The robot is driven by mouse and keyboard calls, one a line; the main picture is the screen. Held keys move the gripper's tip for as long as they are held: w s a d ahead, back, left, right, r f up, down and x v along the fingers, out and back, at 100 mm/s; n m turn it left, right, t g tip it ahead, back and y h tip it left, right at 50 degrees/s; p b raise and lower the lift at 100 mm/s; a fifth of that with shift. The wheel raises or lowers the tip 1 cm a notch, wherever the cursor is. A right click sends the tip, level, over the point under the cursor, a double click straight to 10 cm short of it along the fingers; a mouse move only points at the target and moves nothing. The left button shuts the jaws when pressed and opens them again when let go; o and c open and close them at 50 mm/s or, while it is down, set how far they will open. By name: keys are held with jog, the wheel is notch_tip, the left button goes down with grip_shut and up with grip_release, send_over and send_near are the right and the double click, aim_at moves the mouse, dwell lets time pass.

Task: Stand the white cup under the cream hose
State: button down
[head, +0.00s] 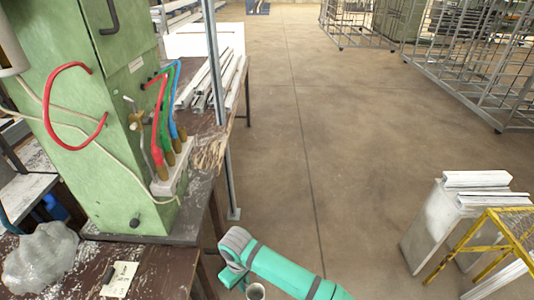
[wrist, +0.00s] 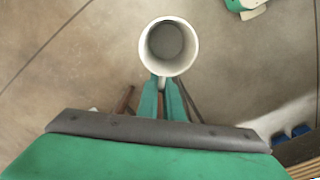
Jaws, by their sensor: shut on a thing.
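The white cup (wrist: 168,20) is upright in the wrist view, and I look down into its empty-looking inside. My gripper (wrist: 161,84) has its teal fingers closed at the cup's near side, apparently on the handle.
Red (head: 161,130), green and blue hoses hang at the cabinet's right side. The dark bench (head: 150,265) holds a clear plastic bag (head: 40,257) and a small card (head: 118,279). A grey upright post (head: 216,110) stands beside the bench. Open floor lies to the right.

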jog(key=d+f+m, duration=0.7)
jog(key=f+m, duration=0.2)
jog(key=f, duration=0.1)
jog(key=shift+s+d+f+m, duration=0.2)
jog(key=shift+d+f+m, duration=0.1)
jog(key=shift+f+m, duration=0.1)
jog(key=shift+d, duration=0.1)
